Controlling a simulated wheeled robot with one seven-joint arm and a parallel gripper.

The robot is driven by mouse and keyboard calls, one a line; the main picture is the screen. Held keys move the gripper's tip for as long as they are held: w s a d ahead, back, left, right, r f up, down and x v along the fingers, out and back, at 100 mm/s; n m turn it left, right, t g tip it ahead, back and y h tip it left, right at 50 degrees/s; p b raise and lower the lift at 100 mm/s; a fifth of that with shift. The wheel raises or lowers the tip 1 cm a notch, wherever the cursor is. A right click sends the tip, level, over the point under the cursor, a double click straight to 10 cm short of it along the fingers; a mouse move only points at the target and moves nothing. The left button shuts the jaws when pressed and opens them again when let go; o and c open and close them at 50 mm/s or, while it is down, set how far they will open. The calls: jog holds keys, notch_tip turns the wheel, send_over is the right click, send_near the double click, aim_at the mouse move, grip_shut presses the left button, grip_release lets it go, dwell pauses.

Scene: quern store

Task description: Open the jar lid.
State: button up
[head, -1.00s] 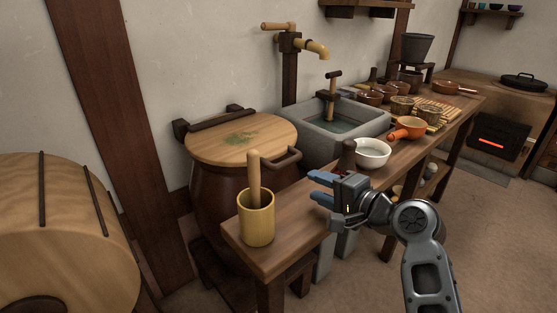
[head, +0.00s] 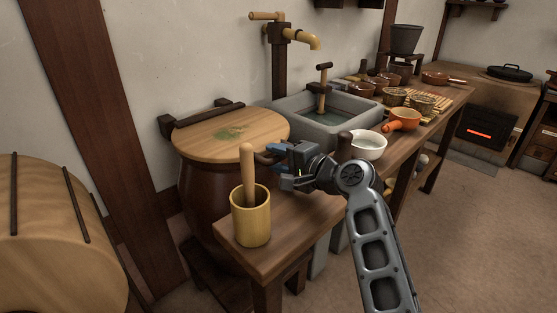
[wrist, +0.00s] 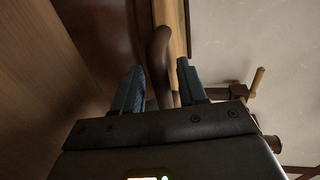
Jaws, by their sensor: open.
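The jar (head: 205,195) is a big dark brown vessel behind the bench's left end. Its round wooden lid (head: 205,135) lies flat on top, shut, with a green patch on it. A dark hinge bar runs along the lid's wall side. The lid's curved handle is at its right front edge, largely hidden by my gripper in the head view. My gripper (head: 274,153) is open at that edge. In the wrist view the brown handle (wrist: 160,62) passes between my two blue fingers (wrist: 160,88); I cannot tell whether they touch it.
A yellow mortar (head: 251,220) with an upright pestle (head: 247,172) stands on the bench (head: 290,225), close left of my gripper. A white bowl (head: 369,146) and a stone sink (head: 320,128) are to the right. A wooden tap (head: 300,37) hangs above.

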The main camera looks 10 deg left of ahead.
jog(key=shift+c, duration=0.3)
grip_shut()
dwell(0.3)
